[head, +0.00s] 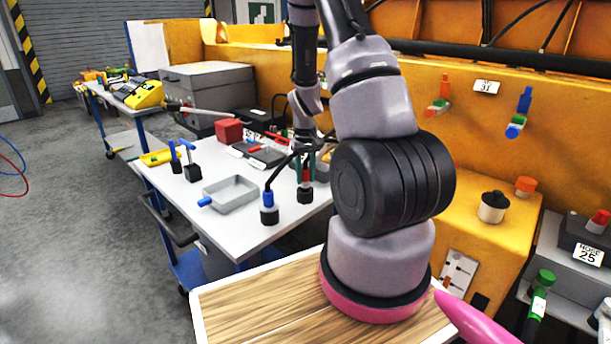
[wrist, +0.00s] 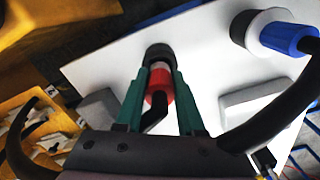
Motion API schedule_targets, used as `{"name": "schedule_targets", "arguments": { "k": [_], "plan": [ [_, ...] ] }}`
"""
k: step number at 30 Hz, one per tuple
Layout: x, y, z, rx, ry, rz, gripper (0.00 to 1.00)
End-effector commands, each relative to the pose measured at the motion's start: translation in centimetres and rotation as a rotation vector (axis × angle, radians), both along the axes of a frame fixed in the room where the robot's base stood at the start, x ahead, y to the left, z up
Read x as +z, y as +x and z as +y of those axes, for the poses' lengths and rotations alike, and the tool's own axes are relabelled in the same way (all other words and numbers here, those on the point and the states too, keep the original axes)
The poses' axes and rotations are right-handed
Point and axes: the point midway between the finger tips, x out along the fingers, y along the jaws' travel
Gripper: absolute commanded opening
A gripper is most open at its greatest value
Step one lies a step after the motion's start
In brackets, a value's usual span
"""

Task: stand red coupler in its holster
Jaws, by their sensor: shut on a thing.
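The red coupler (wrist: 157,88) is between the green fingers of my gripper (wrist: 160,100) in the wrist view. The fingers are shut on it, and a black hose bends from its near end. Its pale far end meets a black holster (wrist: 160,52); I cannot tell how deep it sits. In the head view my gripper (head: 305,170) points down over the same black holster (head: 305,194) near the cart top's right side. The coupler is mostly hidden there by the fingers. A blue coupler (head: 268,197) stands upright in a second black holster (head: 269,215) to the left.
The white cart top (head: 235,227) also holds a grey tray (head: 232,190), blue-handled tools (head: 190,158), a red block (head: 229,130) and a dark case (head: 262,153). A black hose curves beside the blue coupler. The yellow machine (head: 470,225) stands close on the right.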

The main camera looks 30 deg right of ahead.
Motion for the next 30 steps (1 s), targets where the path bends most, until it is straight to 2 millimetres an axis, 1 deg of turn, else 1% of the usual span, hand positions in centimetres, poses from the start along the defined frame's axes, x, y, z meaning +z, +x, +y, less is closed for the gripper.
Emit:
{"name": "schedule_targets", "arguments": {
  "k": [15, 30],
  "plan": [
    [-0.1, 0.0, 0.0, 0.0, 0.0, 0.0, 0.0],
    [-1.3, 0.0, 0.0, 0.0, -0.001, 0.0, 0.0]
  ]
}}
